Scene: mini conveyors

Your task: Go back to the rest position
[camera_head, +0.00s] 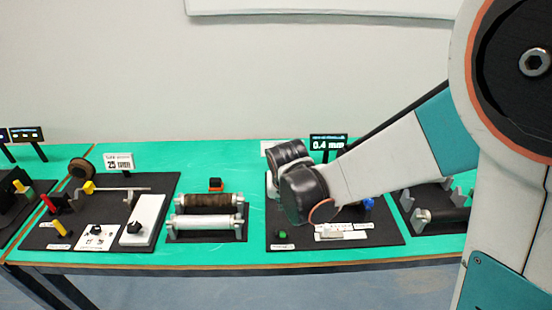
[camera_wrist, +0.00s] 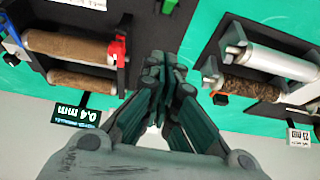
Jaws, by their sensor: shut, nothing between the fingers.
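My gripper (camera_wrist: 165,68) is in the wrist view, its dark fingers drawn together with nothing between them. Beyond the fingertips lie a black board and the green table top (camera_wrist: 205,45). In the head view my arm reaches in from the right, and its black wrist is over the board with the 0.4 mm display (camera_head: 328,142). The fingers are hidden there. The same display (camera_wrist: 76,116) shows upside down at the lower left of the wrist view.
A brown and a white roller (camera_head: 208,222) sit on a board at mid-table. Left of them is a board with a white block (camera_head: 145,218) and a 25 mm sign (camera_head: 119,162). Another roller station (camera_head: 440,216) is at the right. Bare green table separates the boards.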

